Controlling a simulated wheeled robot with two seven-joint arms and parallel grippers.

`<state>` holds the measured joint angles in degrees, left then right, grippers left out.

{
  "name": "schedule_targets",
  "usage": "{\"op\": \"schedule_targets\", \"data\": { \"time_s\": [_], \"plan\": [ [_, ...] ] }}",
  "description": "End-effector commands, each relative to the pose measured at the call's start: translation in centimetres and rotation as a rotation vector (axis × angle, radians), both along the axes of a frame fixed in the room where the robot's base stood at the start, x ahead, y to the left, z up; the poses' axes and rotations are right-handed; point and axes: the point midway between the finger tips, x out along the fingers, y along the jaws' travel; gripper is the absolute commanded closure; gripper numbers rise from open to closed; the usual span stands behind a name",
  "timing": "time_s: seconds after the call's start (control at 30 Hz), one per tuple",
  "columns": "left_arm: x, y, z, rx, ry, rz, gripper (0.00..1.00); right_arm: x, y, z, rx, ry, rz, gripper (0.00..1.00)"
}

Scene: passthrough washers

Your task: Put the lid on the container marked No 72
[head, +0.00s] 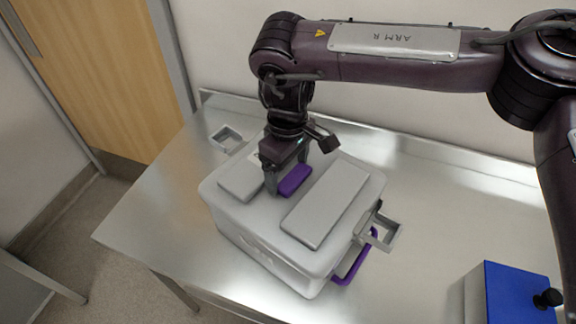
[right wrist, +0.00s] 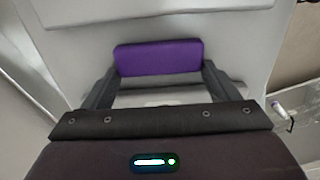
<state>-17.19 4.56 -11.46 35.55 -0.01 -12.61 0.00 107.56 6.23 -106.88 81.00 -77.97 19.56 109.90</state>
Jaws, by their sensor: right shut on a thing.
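A pale grey lid (head: 326,204) with two raised panels and a purple grip (head: 294,181) lies over the pale grey container (head: 262,252) on the metal table. Faint marks show on the container's front, but I cannot read a number. My right gripper (head: 286,174) points down and is shut on the purple grip. In the right wrist view the purple grip (right wrist: 158,57) sits between the two fingers. The lid looks level and close to the rim; I cannot tell whether it is fully seated. My left gripper is not in view.
A grey square latch (head: 381,236) and a purple bail handle (head: 357,260) stick out on the container's right side; another grey square piece (head: 227,138) is behind it. A blue box (head: 510,295) with a black knob stands at lower right. The table (head: 430,215) right of the container is clear.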

Motion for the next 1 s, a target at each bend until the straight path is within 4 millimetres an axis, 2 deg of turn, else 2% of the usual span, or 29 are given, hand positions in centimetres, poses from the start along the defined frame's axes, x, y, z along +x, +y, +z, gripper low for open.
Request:
{"op": "schedule_targets", "data": {
  "time_s": [1.0],
  "plan": [
    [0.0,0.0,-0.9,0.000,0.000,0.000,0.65,0.1,0.0,-1.2,0.001,-0.002,-0.001,0.66]
  ]
}}
